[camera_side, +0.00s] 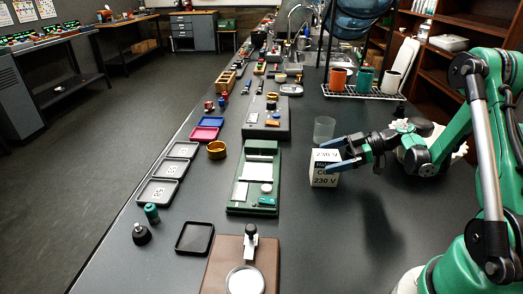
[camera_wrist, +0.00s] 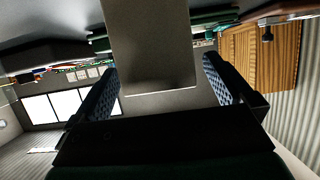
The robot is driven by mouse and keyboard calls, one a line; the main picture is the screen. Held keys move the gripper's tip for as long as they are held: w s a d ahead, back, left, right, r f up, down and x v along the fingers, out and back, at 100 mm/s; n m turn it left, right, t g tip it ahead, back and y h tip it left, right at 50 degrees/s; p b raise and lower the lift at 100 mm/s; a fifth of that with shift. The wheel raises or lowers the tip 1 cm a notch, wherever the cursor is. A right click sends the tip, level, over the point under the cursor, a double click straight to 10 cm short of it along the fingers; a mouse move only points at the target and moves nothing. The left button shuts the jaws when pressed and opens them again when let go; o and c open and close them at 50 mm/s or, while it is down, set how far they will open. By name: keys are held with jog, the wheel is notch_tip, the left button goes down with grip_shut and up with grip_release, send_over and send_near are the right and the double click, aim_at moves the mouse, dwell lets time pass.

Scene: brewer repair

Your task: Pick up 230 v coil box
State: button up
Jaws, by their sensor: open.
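The 230 V coil box (camera_side: 324,177) is a white, upright box with black lettering, standing on the dark bench in the side view. My gripper (camera_side: 329,156) reaches in from the right at the box's height, with its blue fingers spread around the box's upper part. In the wrist view, a plain grey face, apparently the box (camera_wrist: 152,45), extends between the fingertips of my gripper (camera_wrist: 161,67). Gaps show on both sides of it there, so the fingers look open and not pressed on it. The box's far side is hidden.
A clear cup (camera_side: 323,129) stands just behind the box. A green fixture (camera_side: 236,192) lies to the left. A rack with mugs (camera_side: 362,92) is farther back. Black trays (camera_side: 158,192) line the bench's left edge. The bench in front of the box is clear.

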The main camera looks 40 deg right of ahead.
jog(key=shift+w+a+f, duration=0.25)
jog(key=shift+w+a, duration=0.2)
jog(key=shift+a, duration=0.05)
jog(key=shift+c, duration=0.2)
jog(key=c, duration=1.5)
grip_shut()
jog(key=shift+r, duration=0.1)
